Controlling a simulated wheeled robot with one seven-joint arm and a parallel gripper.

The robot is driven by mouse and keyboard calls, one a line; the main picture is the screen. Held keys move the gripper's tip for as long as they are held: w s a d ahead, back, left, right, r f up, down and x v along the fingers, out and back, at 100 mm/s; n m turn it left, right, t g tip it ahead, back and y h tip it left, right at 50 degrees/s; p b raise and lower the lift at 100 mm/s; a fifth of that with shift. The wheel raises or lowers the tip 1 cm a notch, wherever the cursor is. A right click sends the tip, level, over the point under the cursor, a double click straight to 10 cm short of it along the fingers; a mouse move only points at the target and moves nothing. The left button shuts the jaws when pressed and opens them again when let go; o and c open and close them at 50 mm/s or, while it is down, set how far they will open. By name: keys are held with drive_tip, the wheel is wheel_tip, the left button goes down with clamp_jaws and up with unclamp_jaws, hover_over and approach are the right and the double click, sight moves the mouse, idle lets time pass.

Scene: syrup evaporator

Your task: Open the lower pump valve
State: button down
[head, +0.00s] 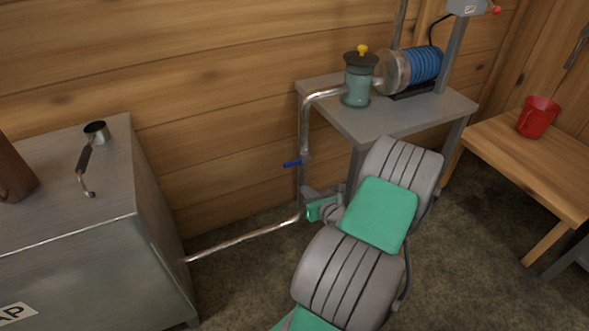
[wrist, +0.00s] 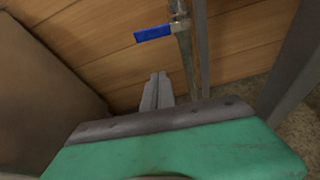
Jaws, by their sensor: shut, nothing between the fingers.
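The valve's blue lever handle (head: 292,164) sticks out to the left, crosswise to the vertical metal pipe (head: 304,125) beside the pump table. In the wrist view the blue handle (wrist: 153,33) is at the top, left of the pipe (wrist: 185,50). My gripper (head: 306,190) is low by the pipe, below the handle, and looks apart from it. In the wrist view my gripper (wrist: 159,76) shows two fingers pressed together, empty, below the handle. My arm hides the floor and part of the table's legs.
A grey table (head: 400,125) carries a green canister (head: 358,85) and a pump with a blue ribbed motor (head: 425,65). A large metal tank (head: 90,230) stands left, joined by a low pipe (head: 245,238).

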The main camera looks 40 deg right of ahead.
sight(298, 163)
drive_tip(key=b+x, duration=0.3)
drive_tip(key=x, duration=0.6)
wheel_tip(298, 163, up, 4)
drive_tip(key=shift+w+d+f, duration=0.1)
drive_tip(key=shift+w, duration=0.1)
drive_tip(key=shift+s, duration=0.15)
